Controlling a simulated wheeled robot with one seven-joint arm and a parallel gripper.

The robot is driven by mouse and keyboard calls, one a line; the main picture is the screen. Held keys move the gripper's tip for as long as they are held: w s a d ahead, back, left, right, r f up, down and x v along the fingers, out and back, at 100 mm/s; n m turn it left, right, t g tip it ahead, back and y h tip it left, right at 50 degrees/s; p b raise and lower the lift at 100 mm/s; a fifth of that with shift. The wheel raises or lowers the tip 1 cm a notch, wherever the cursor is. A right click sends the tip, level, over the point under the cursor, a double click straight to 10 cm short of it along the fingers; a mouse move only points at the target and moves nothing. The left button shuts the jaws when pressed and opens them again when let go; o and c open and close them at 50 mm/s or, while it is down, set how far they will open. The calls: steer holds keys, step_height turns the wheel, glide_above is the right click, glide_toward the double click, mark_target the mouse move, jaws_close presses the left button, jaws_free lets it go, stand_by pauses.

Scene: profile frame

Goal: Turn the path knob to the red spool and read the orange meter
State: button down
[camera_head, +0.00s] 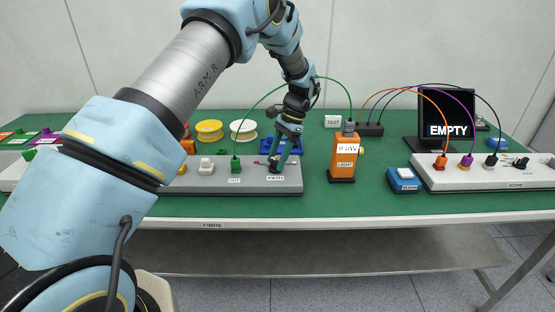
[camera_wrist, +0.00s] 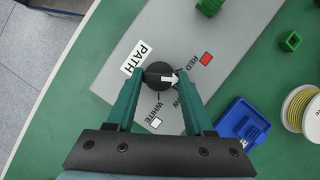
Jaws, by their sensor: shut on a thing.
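The path knob (camera_wrist: 160,76) is black with a white pointer, beside the PATH label on the grey panel (camera_wrist: 115,82). In the wrist view its pointer is toward the right, near the partly hidden "OW" lettering, between RED and WHITE. My gripper (camera_wrist: 159,78) is shut on the knob, one finger each side; it also shows in the head view (camera_head: 277,160). A red spool (camera_head: 186,130) is mostly hidden behind my arm.
A yellow spool (camera_head: 209,130) and a white spool (camera_head: 243,130) stand behind the panel. A blue tray (camera_wrist: 240,121) lies close behind the knob. A green cable (camera_head: 264,95) arches from the panel to the meter. The monitor (camera_head: 446,120) reads EMPTY.

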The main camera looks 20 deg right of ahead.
steer(key=shift+w+a+n+g+h, duration=0.15)
steer(key=shift+n+g, duration=0.25)
steer(key=shift+n, duration=0.75)
steer(key=shift+n+g+h, duration=0.15)
steer(key=shift+n+g, duration=0.25)
steer(key=shift+n, duration=0.75)
steer(key=shift+c, duration=1.4)
jaws_free()
steer(key=shift+b, duration=0.3)
steer(key=b+v, duration=0.2)
steer(key=v, duration=0.8)
steer(key=shift+r+b, duration=0.3)
steer(key=shift+r, duration=0.1)
